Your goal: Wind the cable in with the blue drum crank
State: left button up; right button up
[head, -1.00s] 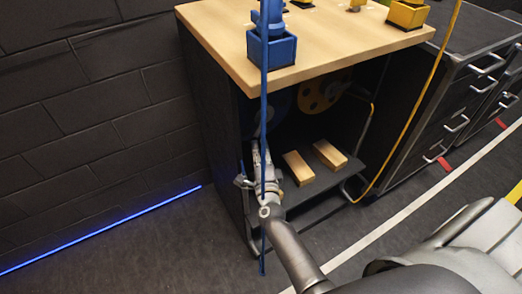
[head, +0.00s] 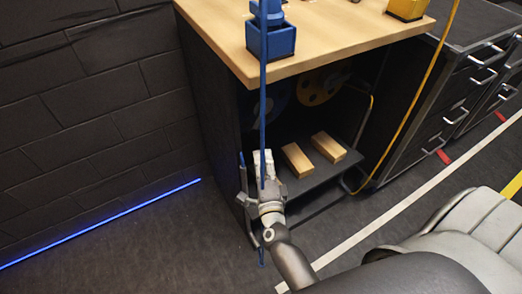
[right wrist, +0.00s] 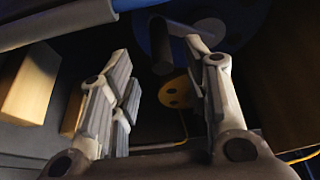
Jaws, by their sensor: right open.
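The blue drum (head: 279,96) is dim in the shade under the bench, partly behind the blue cable (head: 263,110) in the head view. In the right wrist view the blue drum (right wrist: 243,22) is at the upper right, with a dark crank handle (right wrist: 160,48) sticking out toward the camera. My right gripper (head: 264,160) is open and empty in front of the cubby, below the drum. In the right wrist view its fingers (right wrist: 160,75) are spread, and the handle shows between and beyond their tips, apparently untouched. My left gripper is out of view.
A yellow drum (head: 318,88) sits right of the blue one, with a yellow cable (head: 420,90). Two wooden blocks (head: 297,160) (head: 328,147) lie on the dark shelf (head: 318,182). The wooden benchtop (head: 340,40) overhangs the cubby. A drawer cabinet (head: 455,100) stands right.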

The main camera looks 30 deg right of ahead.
jog(key=shift+v, duration=1.95)
